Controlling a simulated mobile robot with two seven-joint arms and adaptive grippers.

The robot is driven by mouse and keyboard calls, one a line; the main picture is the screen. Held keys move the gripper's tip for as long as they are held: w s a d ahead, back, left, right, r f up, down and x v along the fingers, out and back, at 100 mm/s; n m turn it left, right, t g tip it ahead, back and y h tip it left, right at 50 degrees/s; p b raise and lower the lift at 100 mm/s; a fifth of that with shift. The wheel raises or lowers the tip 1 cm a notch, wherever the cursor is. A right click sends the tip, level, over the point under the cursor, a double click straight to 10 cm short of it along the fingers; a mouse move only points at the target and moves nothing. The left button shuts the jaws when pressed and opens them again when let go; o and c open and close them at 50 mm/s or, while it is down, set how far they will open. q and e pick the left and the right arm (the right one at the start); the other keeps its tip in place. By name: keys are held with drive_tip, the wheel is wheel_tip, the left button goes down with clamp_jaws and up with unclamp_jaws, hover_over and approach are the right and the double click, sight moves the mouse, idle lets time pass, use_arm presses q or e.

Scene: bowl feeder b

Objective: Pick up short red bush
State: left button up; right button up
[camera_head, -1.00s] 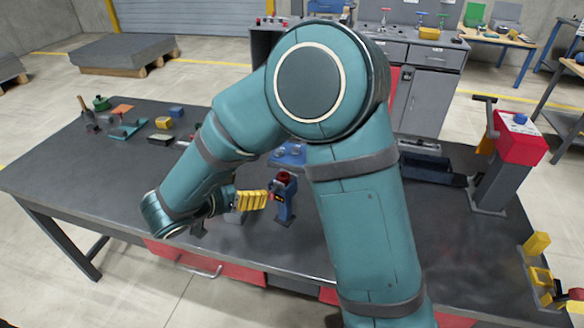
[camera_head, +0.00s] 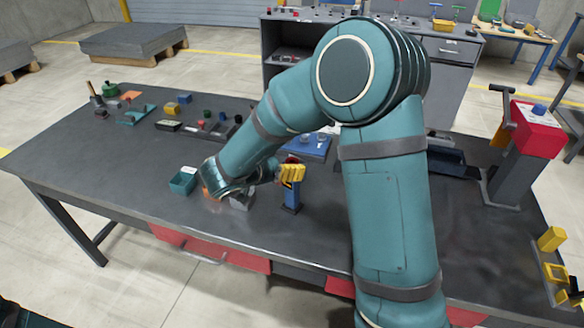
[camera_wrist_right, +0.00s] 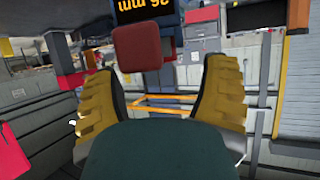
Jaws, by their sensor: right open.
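The red bush (camera_wrist_right: 143,48) shows in the right wrist view as a short red block in front of a dark gauge display with orange digits (camera_wrist_right: 145,8). In the head view a small blue gauge stand (camera_head: 291,200) stands on the table, and my yellow fingers hide its top and the red part. My right gripper (camera_head: 291,173) is open at the top of this stand. In the wrist view its two yellow fingers (camera_wrist_right: 160,72) are wide apart, with the red bush between and slightly beyond the tips, apparently untouched. My left gripper is not in view.
A teal bin (camera_head: 183,181) and a small grey block (camera_head: 242,201) are left of the stand. A blue fixture (camera_head: 308,147) is behind it. A red-headed press (camera_head: 525,130) stands at right. The front table surface (camera_head: 330,235) is clear.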

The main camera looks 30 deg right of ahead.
drive_tip(key=x, duration=0.2)
drive_tip(key=shift+w+d+f, duration=0.1)
drive_tip(key=shift+d+f, duration=0.05)
drive_tip(key=shift+d, duration=0.1)
drive_tip(key=shift+c, duration=0.2)
drive_tip(key=c, duration=1)
drive_tip(key=shift+a, duration=0.1)
clamp_jaws()
